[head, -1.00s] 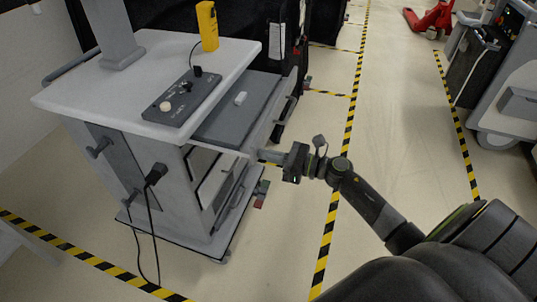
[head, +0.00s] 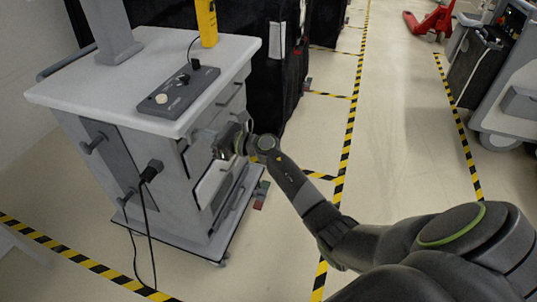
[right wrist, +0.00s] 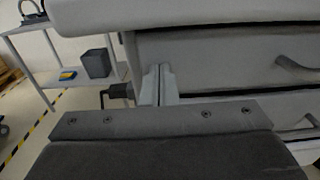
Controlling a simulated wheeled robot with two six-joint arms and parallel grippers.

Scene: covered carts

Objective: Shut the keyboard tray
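The keyboard tray is in under the cart's worktop, and only its grey front (head: 237,92) with a handle shows in the head view. The front also shows in the right wrist view (right wrist: 225,58), close below the worktop edge. My right gripper (head: 220,138) is at the tray front, near its nearer end. In the right wrist view its fingers (right wrist: 160,84) are together with nothing between them, and their tips are at the front; I cannot tell if they still touch it. The tray's inside is hidden. My left gripper is out of view.
The cart's white worktop (head: 140,65) carries a control box (head: 180,93) and a yellow device (head: 206,22). Black cables hang at the cart's near side. A black covered cart (head: 262,75) stands behind. The striped floor aisle to the right is clear.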

